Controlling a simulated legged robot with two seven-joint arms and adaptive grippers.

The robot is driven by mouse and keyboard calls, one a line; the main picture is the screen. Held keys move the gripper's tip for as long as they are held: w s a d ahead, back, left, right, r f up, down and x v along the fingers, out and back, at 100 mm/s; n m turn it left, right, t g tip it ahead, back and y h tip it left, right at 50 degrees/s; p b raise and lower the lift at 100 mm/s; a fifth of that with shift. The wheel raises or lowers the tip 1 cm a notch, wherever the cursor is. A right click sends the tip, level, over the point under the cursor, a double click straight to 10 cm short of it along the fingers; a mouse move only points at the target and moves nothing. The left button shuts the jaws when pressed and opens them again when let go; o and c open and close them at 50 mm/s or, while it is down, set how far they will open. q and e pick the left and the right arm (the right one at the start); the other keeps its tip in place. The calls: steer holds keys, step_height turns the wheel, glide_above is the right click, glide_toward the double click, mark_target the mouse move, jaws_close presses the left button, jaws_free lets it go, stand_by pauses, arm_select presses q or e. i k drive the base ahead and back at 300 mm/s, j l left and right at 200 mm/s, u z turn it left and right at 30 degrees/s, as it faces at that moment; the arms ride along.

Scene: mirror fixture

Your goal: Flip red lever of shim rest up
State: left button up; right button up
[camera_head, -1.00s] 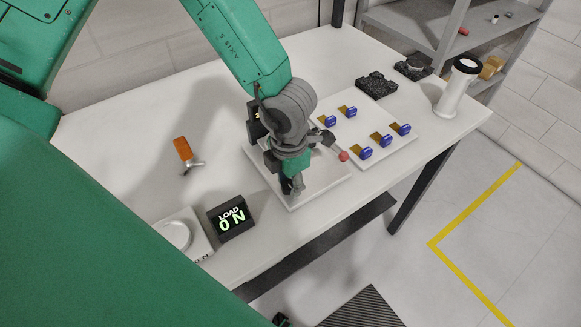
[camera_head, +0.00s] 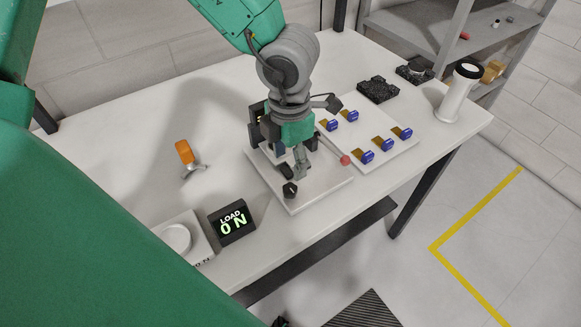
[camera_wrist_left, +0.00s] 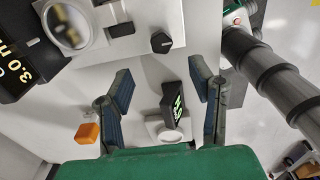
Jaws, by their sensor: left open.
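A red ball-ended lever (camera_head: 345,160) stands at the right edge of a white fixture plate (camera_head: 315,195); its thin rod runs back toward my gripper, and its base is hidden behind it. A black knob (camera_head: 290,190) sits at the plate's front left and shows in the wrist view (camera_wrist_left: 161,42). My left gripper (camera_head: 300,165) is over the plate, left of the red ball and just behind the knob. I cannot make out the red lever there. My right gripper is not in view.
A LOAD ON display (camera_head: 232,220) and a round white dial base (camera_head: 178,238) stand front left. An orange-handled piece (camera_head: 185,153) lies left. A board with several blue clips (camera_head: 385,143) is right of the plate. A white cylinder (camera_head: 457,95) stands far right.

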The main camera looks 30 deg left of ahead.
mark_target(345, 160)
steer(key=k+l, duration=0.8)
steer(key=k, duration=0.05)
